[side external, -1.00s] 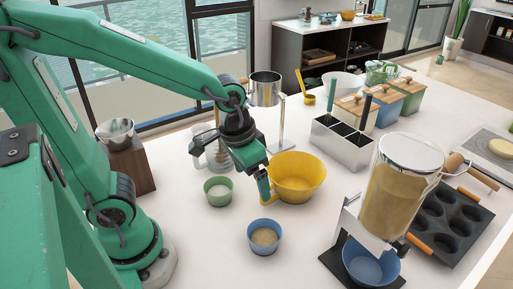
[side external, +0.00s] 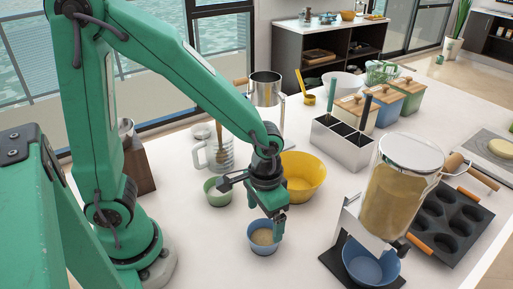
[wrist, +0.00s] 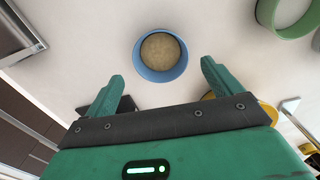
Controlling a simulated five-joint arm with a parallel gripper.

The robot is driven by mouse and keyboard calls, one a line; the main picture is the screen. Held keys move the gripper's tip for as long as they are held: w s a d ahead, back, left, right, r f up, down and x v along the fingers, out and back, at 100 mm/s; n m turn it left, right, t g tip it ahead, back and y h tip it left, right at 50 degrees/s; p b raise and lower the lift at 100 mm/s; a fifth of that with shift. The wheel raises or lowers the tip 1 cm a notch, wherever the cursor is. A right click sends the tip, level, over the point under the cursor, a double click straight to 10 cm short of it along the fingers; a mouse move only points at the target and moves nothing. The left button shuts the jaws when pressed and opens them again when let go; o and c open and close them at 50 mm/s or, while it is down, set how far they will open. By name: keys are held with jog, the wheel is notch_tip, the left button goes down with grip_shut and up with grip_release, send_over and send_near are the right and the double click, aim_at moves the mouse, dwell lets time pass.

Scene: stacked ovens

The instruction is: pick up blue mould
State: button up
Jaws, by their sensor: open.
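The blue mould (side external: 262,250) is a small round blue cup with tan, grainy contents. It stands upright on the white counter, in front of the yellow bowl. My gripper (side external: 279,227) points down above its right side and partly covers its rim. In the wrist view the blue mould (wrist: 160,79) lies just beyond the fingertips, roughly midway between their lines. My gripper (wrist: 162,72) is open there, with nothing between the fingers. I cannot tell how far the fingertips are above the rim.
A green cup (side external: 217,198) stands left of the mould and a yellow bowl (side external: 306,178) behind it. A dispenser (side external: 402,185) with another blue bowl (side external: 370,268) below it stands to the right. The counter in front of the mould is clear.

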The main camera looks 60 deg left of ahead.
aim_at(264, 243)
jog(key=shift+f, duration=0.75)
jog(key=shift+f, duration=0.1)
jog(key=shift+w+f, duration=0.1)
jog(key=shift+f, duration=2.4)
jog(key=c, duration=1.1)
